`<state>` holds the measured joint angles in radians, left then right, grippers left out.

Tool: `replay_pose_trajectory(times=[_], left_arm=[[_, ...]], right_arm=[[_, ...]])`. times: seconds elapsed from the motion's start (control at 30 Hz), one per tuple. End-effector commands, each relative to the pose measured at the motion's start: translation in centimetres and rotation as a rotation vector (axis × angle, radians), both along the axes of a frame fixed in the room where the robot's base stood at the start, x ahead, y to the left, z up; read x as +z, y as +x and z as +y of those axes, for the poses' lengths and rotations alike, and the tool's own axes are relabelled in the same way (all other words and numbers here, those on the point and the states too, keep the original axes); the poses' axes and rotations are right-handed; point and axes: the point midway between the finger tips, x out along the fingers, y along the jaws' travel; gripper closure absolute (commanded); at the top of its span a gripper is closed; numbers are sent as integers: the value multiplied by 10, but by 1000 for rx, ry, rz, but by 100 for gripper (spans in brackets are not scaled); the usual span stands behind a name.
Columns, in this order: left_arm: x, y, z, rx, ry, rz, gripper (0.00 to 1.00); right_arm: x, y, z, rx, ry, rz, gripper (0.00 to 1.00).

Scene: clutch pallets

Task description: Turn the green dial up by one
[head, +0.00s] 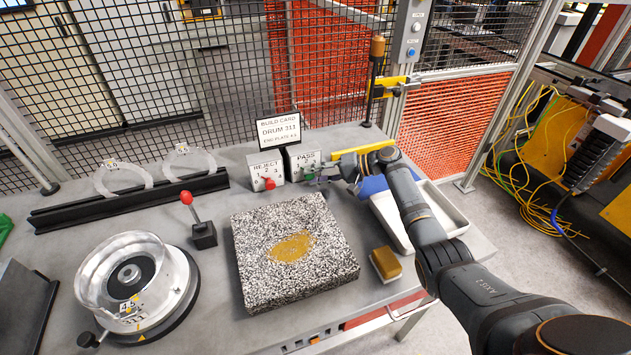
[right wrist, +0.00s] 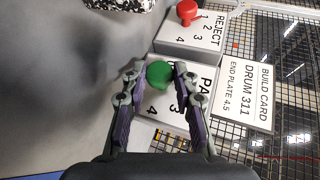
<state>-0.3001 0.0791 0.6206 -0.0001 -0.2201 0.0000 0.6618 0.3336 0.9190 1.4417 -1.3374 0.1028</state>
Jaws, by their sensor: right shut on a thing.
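The green dial (head: 307,188) is on the sloped face of the white PASS box (head: 303,158) at the back of the bench. In the right wrist view the green dial (right wrist: 159,73) sits between the two fingertips of my right gripper (right wrist: 157,72), which is shut on it. In the head view my right gripper (head: 326,175) reaches the dial from the right. On the PASS face a 4 and part of a 3 show; the fingers cover other marks, and I cannot tell which number the dial points to. My left gripper is out of view.
The REJECT box (head: 262,167) with a red dial (head: 269,183) stands just left of the PASS box. A build card (head: 279,131) stands behind. A speckled slab (head: 290,250), a red-knobbed lever (head: 203,232) and a clear drum (head: 130,275) are nearer. A white tray (head: 455,215) lies right.

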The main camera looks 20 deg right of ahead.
Motion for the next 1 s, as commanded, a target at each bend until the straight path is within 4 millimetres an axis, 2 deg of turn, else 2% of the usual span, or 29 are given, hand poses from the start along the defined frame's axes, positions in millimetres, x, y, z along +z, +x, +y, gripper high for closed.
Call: replay_pose_trajectory(times=[0.1, 0.53, 0.57, 0.7, 1.0], left_arm=[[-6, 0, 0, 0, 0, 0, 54], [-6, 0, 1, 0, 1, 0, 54], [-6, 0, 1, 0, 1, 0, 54], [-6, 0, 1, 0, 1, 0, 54], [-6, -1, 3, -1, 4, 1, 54]], right_arm=[[-3, 0, -1, -1, 18, 4, 100], [-2, -1, -1, -1, 26, 6, 100], [-2, -1, -1, -1, 26, 6, 70], [-2, -1, -1, 0, 27, 5, 51], [-1, -1, -1, -1, 27, 3, 49]])
